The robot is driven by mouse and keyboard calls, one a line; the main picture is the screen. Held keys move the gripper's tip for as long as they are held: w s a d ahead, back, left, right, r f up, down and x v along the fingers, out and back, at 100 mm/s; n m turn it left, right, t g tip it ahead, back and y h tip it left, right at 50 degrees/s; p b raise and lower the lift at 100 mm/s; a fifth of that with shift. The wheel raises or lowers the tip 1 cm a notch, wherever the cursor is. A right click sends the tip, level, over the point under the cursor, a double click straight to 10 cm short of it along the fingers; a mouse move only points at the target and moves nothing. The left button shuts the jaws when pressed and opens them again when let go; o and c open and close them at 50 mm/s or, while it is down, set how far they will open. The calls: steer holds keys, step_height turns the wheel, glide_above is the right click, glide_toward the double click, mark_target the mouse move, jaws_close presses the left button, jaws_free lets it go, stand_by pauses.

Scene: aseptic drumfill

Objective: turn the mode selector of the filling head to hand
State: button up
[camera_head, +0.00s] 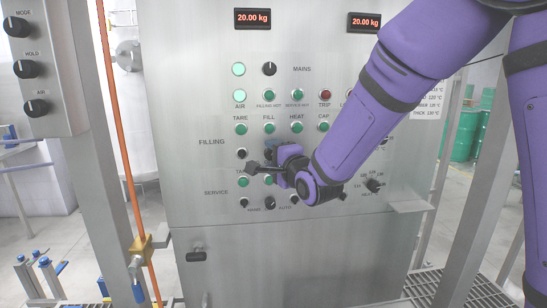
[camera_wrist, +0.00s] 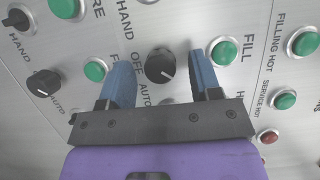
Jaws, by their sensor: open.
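The mode selector is a black round knob (camera_wrist: 160,66) in the wrist view, with the labels HAND, OFF and AUTO along its left side. A pale mark shows on its lower right part; I cannot tell which label it stands for. My gripper (camera_wrist: 160,60) is open, with one blue finger on each side of the knob and gaps visible to both. In the head view my gripper (camera_head: 267,163) is at the filling rows of the steel panel (camera_head: 210,120) and largely hides the knob there.
Green buttons (camera_wrist: 224,50) and (camera_wrist: 95,70) sit close beside the fingers in the wrist view. Another black selector (camera_wrist: 43,82), marked HAND and AUTO, is at the left. In the head view a separate box with knobs (camera_head: 26,68) hangs at the left, and a small shelf (camera_head: 408,207) juts out at the right.

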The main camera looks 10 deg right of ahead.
steer(key=c, duration=0.9)
steer(key=shift+c, duration=0.2)
steer(key=shift+a+r+n+g+h, duration=0.1)
steer(key=shift+n+g+h, duration=0.4)
steer(key=shift+n+h, duration=1.4)
steer(key=shift+a+r+n+g+h, duration=0.15)
steer(key=shift+n+g+h, duration=0.5)
steer(key=shift+n, duration=2.3)
steer(key=shift+a+r+n+g+h, duration=0.1)
steer(key=shift+n+g+h, duration=0.25)
steer(key=shift+n+h, duration=1.6)
steer(key=shift+n+y, duration=0.5)
steer(key=shift+n, duration=0.2)
